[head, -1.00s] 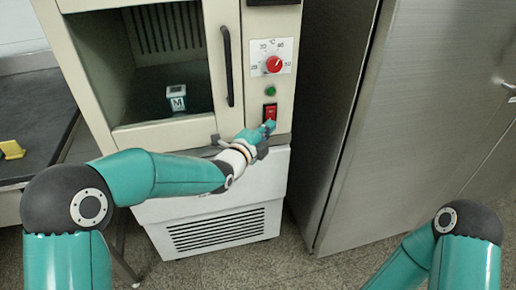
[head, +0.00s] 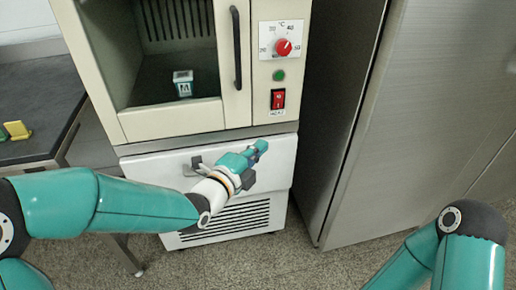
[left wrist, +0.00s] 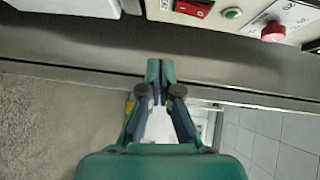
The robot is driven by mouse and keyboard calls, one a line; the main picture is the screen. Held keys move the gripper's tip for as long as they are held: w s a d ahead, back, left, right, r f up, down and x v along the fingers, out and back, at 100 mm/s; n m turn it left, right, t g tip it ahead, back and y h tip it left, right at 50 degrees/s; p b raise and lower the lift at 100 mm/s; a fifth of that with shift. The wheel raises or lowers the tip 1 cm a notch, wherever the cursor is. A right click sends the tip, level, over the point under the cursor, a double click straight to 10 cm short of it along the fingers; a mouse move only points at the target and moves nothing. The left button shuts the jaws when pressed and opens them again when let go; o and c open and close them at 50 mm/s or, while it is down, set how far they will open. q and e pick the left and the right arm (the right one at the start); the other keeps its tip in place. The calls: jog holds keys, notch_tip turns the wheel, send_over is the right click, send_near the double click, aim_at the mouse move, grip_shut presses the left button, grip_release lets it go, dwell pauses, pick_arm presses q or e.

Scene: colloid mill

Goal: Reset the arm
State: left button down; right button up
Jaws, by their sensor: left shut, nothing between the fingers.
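My left gripper (head: 258,149) is in front of the lower white panel of the beige cabinet, below the red switch (head: 278,99). Its fingers are together and empty, and it is apart from the switch. In the left wrist view the left gripper (left wrist: 160,72) is shut, with the red switch (left wrist: 194,7) at the top edge. My left arm (head: 110,205) reaches in from the left. At the lower right my right arm (head: 465,250) shows only upper links; its gripper is out of view.
The cabinet (head: 165,122) has a red dial (head: 284,47), a green button (head: 279,75) and a black handle (head: 236,48). A small labelled box (head: 183,83) stands inside. A steel cabinet (head: 430,110) stands at the right. A dark table (head: 35,95) is at the left.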

dwell(0.3)
pick_arm(q)
jog(key=a+f+n+g+y, duration=0.2)
jog(key=a+f, duration=0.3)
jog(key=f, duration=0.8)
jog(key=s+a+f+n+g+y, duration=0.1)
jog(key=s+a+f+n+g, duration=0.2)
jog(key=f, duration=0.6)
jog(key=s+a+f+n+g+y, duration=0.1)
jog(key=s+f+n+g, duration=0.15)
jog(key=s+f, duration=0.4)
jog(key=s+f+n+g, duration=0.5)
jog(key=s+f+n, duration=0.4)
jog(key=s+f, duration=0.25)
jog(key=s+n+g, duration=0.2)
jog(key=s+n, duration=0.4)
jog(key=n, duration=0.3)
notch_tip(320, 180, up, 27)
jog(key=p, duration=2.7)
jog(key=shift+d+m, duration=0.3)
jog(key=shift+m, duration=0.05)
